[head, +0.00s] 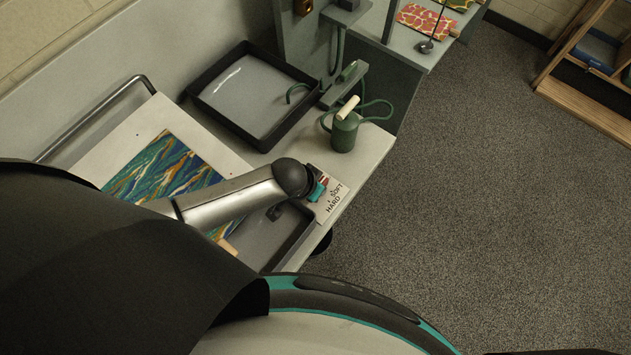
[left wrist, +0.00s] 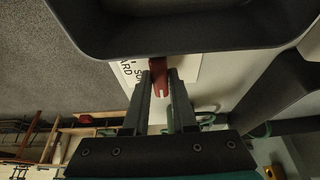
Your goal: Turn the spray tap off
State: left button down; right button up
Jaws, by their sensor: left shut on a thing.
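A small red lever (left wrist: 158,78), which I take for the tap's handle, stands in front of a white card (left wrist: 205,75) lettered SOFT and HARD in the left wrist view. My left gripper (left wrist: 160,82) has its two dark fingers closed on either side of the lever. In the head view my left gripper (head: 318,186) is at the front edge of the counter, beside the card (head: 332,196). Only a bit of red shows there, and the arm hides the rest of the tap. My right gripper is not in view.
A dark-rimmed tray (head: 195,92) stands at the back of the counter. A green can (head: 344,134) and green hose (head: 378,104) are near the counter's right corner. A dark basin (head: 262,246) lies beside the arm. The floor (head: 470,190) to the right is clear.

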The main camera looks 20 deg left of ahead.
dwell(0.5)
pick_arm(q)
jog(key=c, duration=0.7)
grip_release()
jog(key=shift+r, duration=0.1)
jog(key=v, duration=1.5)
jog(key=shift+p, duration=0.4)
jog(key=shift+s+d, duration=0.1)
